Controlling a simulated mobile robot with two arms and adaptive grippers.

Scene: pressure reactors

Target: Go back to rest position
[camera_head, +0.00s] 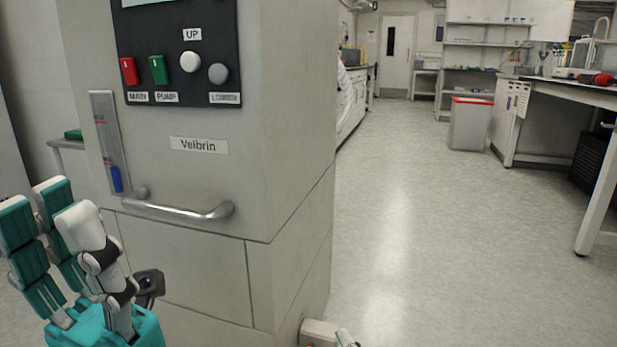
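My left gripper (58,212) is at the lower left, teal with white fingertips pointing up. Its fingers are extended and apart, with nothing seen between them. It is in front of the grey Velbrin reactor cabinet (290,110), to the left of and below the metal handle (180,211), and looks apart from it.
The cabinet carries a black panel (180,50) with several buttons and a gauge (110,145) with a blue marker. To the right, the grey floor (410,240) is clear. A bin (470,124) and a workbench (570,92) stand farther off at the right.

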